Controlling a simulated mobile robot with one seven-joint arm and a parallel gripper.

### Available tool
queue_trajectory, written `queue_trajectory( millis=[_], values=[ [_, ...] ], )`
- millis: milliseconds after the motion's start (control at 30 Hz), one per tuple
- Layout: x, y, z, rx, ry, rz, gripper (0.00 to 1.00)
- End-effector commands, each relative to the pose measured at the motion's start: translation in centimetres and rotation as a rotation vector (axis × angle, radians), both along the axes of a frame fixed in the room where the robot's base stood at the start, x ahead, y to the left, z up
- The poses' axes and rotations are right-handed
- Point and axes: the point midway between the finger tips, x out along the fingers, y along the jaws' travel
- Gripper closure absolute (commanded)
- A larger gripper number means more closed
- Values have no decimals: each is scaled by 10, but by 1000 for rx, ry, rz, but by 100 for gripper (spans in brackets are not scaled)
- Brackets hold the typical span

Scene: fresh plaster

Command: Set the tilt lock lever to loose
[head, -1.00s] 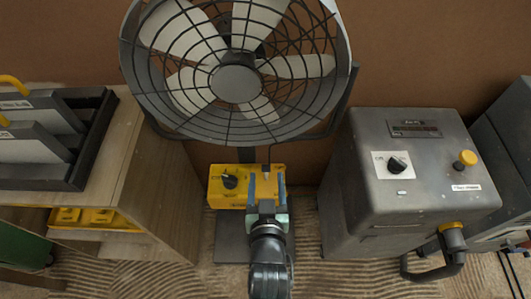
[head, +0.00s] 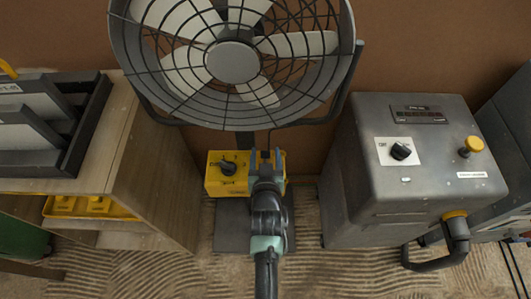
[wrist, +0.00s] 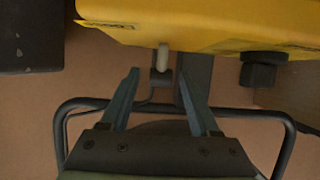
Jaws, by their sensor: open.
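The fan's yellow control box (head: 213,182) stands below the fan, with a black rotary knob (head: 228,168) on its left part. In the wrist view the box (wrist: 210,22) fills the top, with the knob (wrist: 262,72) at right. A small lever, a pale pin (wrist: 164,58) with a dark block at its end, sticks out from the box; it looks like the tilt lock lever. My gripper (head: 265,157) is at the box's right part and hides the lever in the head view. In the wrist view its open blue fingers (wrist: 158,76) stand either side of the lever's end, apart from it.
The fan cage (head: 232,62) is close above my gripper. A wooden shelf unit (head: 150,165) stands left and a grey machine (head: 425,180) with a dial and yellow button stands right. The fan's dark base plate (head: 230,238) lies on the sandy floor.

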Motion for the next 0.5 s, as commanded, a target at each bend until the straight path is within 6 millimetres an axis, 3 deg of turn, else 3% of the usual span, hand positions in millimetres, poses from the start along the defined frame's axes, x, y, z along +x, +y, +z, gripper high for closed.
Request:
queue_trajectory(
  millis=[400,500],
  values=[
    [8,0,-3,-1,0,1,38],
    [8,0,-3,-1,0,1,52]
  ],
)
